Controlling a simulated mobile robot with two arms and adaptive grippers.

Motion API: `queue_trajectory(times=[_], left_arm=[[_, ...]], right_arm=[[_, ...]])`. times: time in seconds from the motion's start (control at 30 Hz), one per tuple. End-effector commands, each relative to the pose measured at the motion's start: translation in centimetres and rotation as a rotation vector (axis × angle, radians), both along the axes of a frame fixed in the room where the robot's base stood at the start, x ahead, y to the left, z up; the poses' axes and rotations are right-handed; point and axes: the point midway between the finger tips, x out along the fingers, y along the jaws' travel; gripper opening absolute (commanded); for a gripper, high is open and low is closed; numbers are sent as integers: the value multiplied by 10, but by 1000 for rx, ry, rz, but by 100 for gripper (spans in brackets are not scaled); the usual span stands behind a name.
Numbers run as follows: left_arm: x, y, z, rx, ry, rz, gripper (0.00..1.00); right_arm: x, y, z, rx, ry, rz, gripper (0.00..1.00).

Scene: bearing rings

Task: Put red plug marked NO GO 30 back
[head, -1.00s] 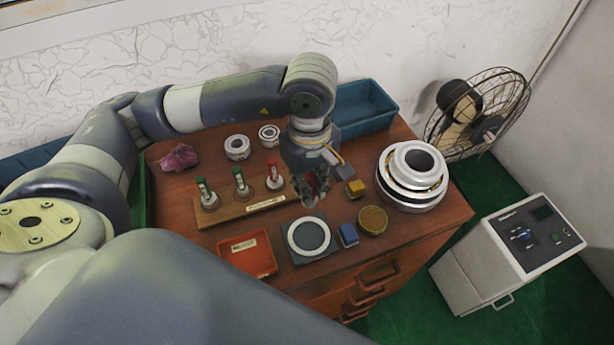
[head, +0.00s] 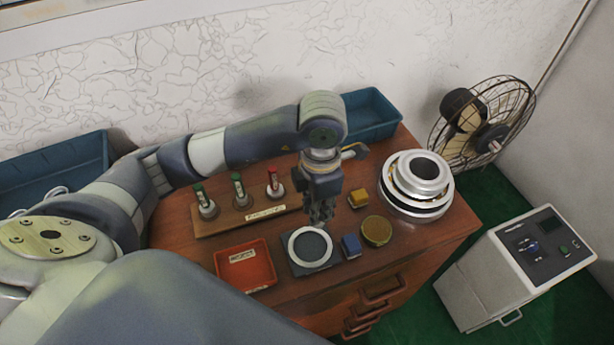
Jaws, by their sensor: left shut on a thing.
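My left gripper (head: 321,218) points down just behind the ring on the dark square pad, right of the wooden rack (head: 230,222). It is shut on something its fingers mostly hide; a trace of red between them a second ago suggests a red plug. Its marking cannot be read. The rack holds two green-topped plugs (head: 199,196) (head: 238,187) and one red-topped plug (head: 273,183), all upright. The rack's right end is partly behind my gripper. My right gripper is out of view.
Near the gripper are a white ring (head: 293,252) on its pad (head: 302,268), a blue block (head: 351,246), a yellow block (head: 358,199) and a round brass tin (head: 376,231). A red tray (head: 272,274) lies front left. Stacked bearing rings (head: 447,190) stand at right.

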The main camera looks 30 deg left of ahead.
Motion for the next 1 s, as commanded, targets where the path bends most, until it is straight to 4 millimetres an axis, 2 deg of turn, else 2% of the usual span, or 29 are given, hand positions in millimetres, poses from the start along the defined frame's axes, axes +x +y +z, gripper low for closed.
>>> queue_trajectory(times=[0.3, 0.5, 0.87, 1.0], left_arm=[[63, 47, -3, 1, 0, 6, 0], [95, 71, -7, 1, -1, 4, 0], [119, 89, -11, 1, -1, 1, 0], [117, 88, -34, 0, 4, -2, 0]], right_arm=[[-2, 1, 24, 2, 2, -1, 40], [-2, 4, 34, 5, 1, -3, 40], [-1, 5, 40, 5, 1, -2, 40], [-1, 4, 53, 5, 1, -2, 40]])
